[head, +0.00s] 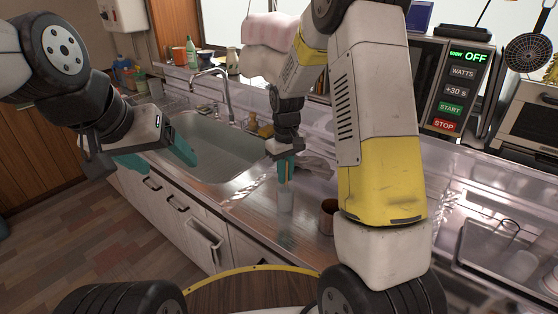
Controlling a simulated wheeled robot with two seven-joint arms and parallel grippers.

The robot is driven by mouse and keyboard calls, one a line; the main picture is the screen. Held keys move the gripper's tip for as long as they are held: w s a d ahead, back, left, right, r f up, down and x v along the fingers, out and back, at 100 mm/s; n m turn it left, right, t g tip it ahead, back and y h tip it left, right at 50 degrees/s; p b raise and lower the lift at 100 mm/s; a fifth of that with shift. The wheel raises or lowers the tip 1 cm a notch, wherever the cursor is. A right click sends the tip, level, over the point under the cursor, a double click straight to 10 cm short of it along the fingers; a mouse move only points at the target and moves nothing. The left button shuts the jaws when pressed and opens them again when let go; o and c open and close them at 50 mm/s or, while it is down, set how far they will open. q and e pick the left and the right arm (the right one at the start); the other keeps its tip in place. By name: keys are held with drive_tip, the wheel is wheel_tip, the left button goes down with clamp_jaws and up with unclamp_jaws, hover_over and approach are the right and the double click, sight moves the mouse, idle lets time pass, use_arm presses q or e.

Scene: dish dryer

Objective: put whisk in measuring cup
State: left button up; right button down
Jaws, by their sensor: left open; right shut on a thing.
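My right gripper (287,174) points down over the counter, its teal fingers shut on a thin upright thing that I take to be the whisk; the fingers hide most of it.
A microwave (455,90) stands at the back right; a tray (500,250) lies at the right.

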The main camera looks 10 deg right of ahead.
drive_tip(key=c, duration=1.3)
unclamp_jaws()
drive_tip(key=s+d+r+m+t+y, duration=0.1)
drive_tip(key=s+r+t, duration=0.1)
drive_tip(key=s+r, duration=0.45)
drive_tip(key=s+d+r+m+t+y, duration=0.1)
drive_tip(key=s+r, duration=0.2)
drive_tip(key=r, duration=0.7)
drive_tip(key=s+r+m+t, duration=0.1)
drive_tip(key=s+r, duration=0.1)
drive_tip(key=s, duration=0.2)
drive_tip(key=s+r+m+t, duration=0.1)
drive_tip(key=s+r, duration=0.1)
drive_tip(key=s, duration=0.3)
drive_tip(key=s+d+r+t, duration=0.1)
drive_tip(key=s+r, duration=0.1)
drive_tip(key=s, duration=0.2)
drive_tip(key=shift+s+r+m, duration=0.4)
